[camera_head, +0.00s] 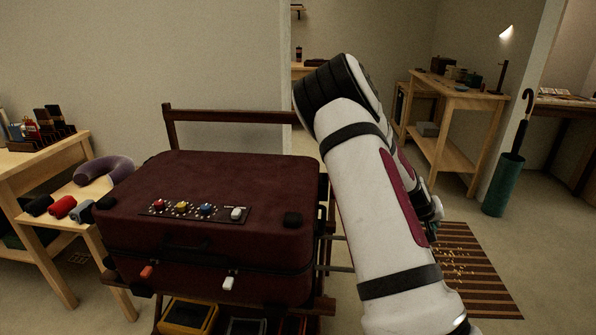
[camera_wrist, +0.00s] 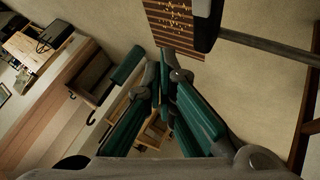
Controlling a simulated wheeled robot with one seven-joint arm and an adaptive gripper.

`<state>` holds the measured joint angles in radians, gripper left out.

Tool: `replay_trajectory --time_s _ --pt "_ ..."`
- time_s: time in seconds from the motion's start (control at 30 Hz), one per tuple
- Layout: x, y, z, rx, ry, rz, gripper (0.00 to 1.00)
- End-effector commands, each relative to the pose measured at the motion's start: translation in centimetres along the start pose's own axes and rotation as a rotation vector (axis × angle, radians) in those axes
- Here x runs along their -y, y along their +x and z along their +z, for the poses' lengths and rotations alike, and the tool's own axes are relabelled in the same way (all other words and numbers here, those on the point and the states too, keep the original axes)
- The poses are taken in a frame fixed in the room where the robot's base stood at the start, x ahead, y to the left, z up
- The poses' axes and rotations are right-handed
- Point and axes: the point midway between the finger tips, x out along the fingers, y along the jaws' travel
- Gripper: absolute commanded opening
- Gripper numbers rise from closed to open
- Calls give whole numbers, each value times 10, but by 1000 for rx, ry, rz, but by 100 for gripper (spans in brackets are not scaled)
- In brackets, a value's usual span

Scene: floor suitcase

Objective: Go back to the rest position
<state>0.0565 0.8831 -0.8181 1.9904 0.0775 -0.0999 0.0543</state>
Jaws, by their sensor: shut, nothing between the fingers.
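My gripper (camera_wrist: 166,72) shows in the wrist view with its green-padded fingers brought together at the tips. Nothing is held between them. In the head view my white arm rises at the right of the suitcase and bends over at its top, and it hides most of the gripper behind it. A closed dark red suitcase (camera_head: 222,173) lies flat on a wooden stand left of my arm, apart from the gripper.
A wooden table (camera_head: 45,166) with rolled cloths and a purple neck pillow (camera_head: 104,170) stands at the left. A striped mat (camera_head: 466,272) lies on the floor right of my arm. A green umbrella stand (camera_head: 503,186) and a wooden workbench (camera_head: 458,98) are farther back right.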

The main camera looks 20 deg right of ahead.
Motion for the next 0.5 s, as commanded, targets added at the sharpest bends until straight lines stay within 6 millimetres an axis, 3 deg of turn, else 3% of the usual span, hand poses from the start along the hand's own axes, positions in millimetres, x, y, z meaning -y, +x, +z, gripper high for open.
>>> replay_trajectory --time_s 0.17,0.27,0.37,0.5 --pt "2 -5 1 9 9 -13 0" --pt "12 -22 3 38 32 -55 0" --pt "27 -52 8 86 62 -129 0" --pt "52 -108 19 163 84 -255 0"
